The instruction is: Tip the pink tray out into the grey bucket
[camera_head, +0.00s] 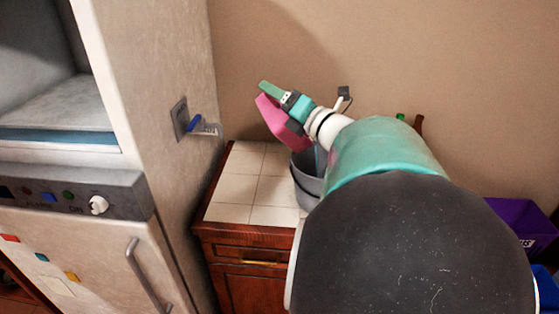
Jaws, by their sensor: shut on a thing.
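The pink tray (276,121) is held up above the tiled counter, tilted steeply. My gripper (281,97) is shut on its edge. The grey bucket (307,177) stands on the counter just below and to the right of the tray. My arm hides much of the bucket's right side. The inside of the tray and the bucket's contents cannot be made out.
The white-tiled counter (247,190) has clear room left of the bucket. A tall light appliance (160,90) stands close on the left. A purple bin (522,226) is at the right. The beige wall is close behind.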

